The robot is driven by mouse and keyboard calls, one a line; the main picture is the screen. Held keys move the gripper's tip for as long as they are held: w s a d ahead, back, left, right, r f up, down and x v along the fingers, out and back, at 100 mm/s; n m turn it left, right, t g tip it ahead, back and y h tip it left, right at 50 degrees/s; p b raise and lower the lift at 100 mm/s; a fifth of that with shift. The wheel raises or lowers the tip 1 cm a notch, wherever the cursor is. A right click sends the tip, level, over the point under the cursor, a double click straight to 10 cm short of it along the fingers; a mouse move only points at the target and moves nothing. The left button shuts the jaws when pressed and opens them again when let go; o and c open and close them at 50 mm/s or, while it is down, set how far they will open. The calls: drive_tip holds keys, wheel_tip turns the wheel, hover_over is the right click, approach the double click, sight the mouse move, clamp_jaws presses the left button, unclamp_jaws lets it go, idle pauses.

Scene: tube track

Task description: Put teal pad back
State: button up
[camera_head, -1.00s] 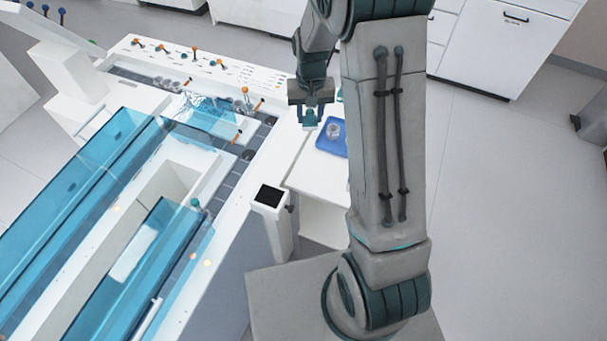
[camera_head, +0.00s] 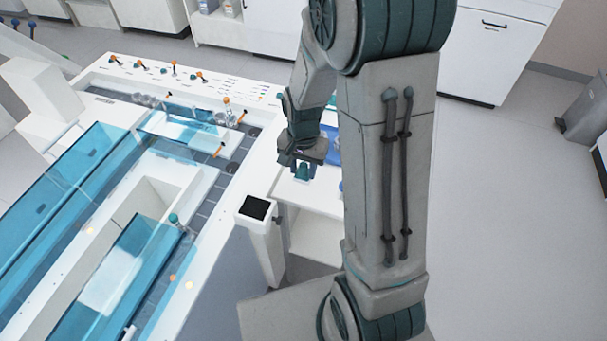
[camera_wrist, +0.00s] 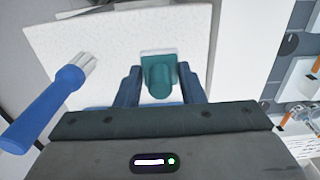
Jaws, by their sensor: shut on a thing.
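My gripper (camera_head: 301,171) is above the white side table to the right of the track machine. In the wrist view my gripper (camera_wrist: 163,84) is shut on the teal pad (camera_wrist: 160,78), a small teal piece with a rounded knob, held between the two fingers. The pad also shows as a small teal spot under the gripper in the head view (camera_head: 303,172). Whether the pad touches the table surface I cannot tell.
A blue-handled brush (camera_wrist: 45,108) with pale bristles lies on the white side table (camera_wrist: 110,45). A blue tray (camera_head: 330,143) is partly hidden behind my arm. A white post with a black screen (camera_head: 257,208) stands near the gripper. The machine with blue covers (camera_head: 50,200) fills the left.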

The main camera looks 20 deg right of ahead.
sight(303, 175)
drive_tip(key=shift+f, duration=1.55)
drive_tip(key=shift+f, duration=0.1)
drive_tip(key=o, duration=1)
